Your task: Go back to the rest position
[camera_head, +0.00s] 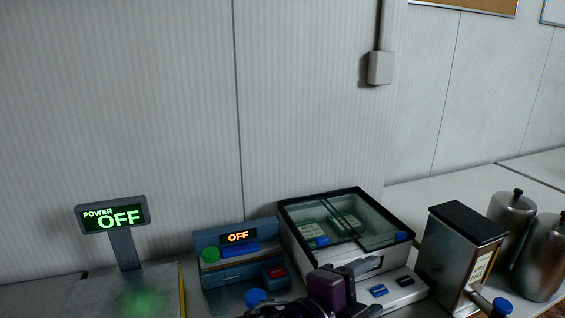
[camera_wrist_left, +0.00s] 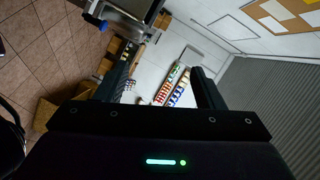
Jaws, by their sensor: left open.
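My left gripper (camera_head: 362,268) is at the bottom centre of the head view, in front of the glass-topped case. Its dark purple body shows, and the fingers are small and partly unclear there. In the left wrist view the two black fingers of my left gripper (camera_wrist_left: 163,88) stand wide apart with nothing held between them. Beyond them are a pale surface and rows of small coloured items (camera_wrist_left: 175,87), farther off. My right gripper is in neither view.
A glass-topped case (camera_head: 296,241), a blue device reading OFF (camera_head: 238,272) and a POWER OFF display (camera_head: 112,216) stand along the wall. A metal dispenser (camera_head: 447,260) and metal canisters (camera_head: 538,262) are at right. Pale counter (camera_head: 405,195) behind them looks clear.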

